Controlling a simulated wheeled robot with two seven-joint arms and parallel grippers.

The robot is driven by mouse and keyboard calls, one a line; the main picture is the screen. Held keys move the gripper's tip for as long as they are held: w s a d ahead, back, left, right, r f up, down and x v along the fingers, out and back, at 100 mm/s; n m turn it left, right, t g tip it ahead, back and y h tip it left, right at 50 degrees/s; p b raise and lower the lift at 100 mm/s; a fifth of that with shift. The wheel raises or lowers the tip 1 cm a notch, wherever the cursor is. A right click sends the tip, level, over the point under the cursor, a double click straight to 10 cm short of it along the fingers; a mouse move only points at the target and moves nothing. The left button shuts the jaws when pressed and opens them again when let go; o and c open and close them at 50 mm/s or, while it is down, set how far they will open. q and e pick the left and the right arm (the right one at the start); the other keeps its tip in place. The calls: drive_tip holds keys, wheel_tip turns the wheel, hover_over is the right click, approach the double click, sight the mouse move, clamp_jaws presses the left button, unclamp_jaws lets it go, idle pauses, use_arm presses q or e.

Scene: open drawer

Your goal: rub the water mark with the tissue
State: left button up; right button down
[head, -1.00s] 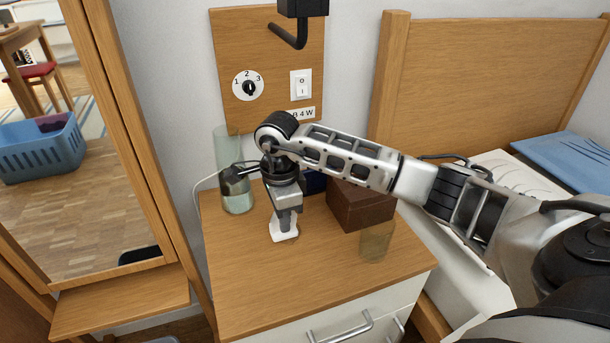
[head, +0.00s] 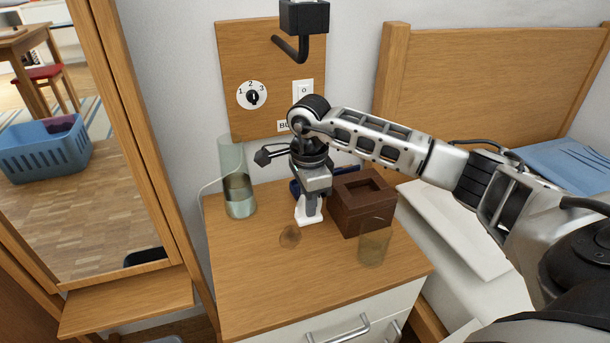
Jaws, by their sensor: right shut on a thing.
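The water mark (head: 290,236) is a dark round stain on the wooden top of the nightstand (head: 255,285). It is uncovered. My right gripper (head: 309,213) points down, shut on the white tissue (head: 306,216). The tissue is at the nightstand top, just right of and slightly behind the mark. I cannot tell whether it touches the wood. My left gripper is not in view.
A glass vase (head: 238,185) with water stands at the back left. A small glass (head: 374,247) is front right. The front left is clear.

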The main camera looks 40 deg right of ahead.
wheel_tip(320, 180, up, 2)
drive_tip(key=shift+p, duration=0.55)
drive_tip(key=shift+r+p, duration=0.5)
drive_tip(key=shift+r, duration=0.35)
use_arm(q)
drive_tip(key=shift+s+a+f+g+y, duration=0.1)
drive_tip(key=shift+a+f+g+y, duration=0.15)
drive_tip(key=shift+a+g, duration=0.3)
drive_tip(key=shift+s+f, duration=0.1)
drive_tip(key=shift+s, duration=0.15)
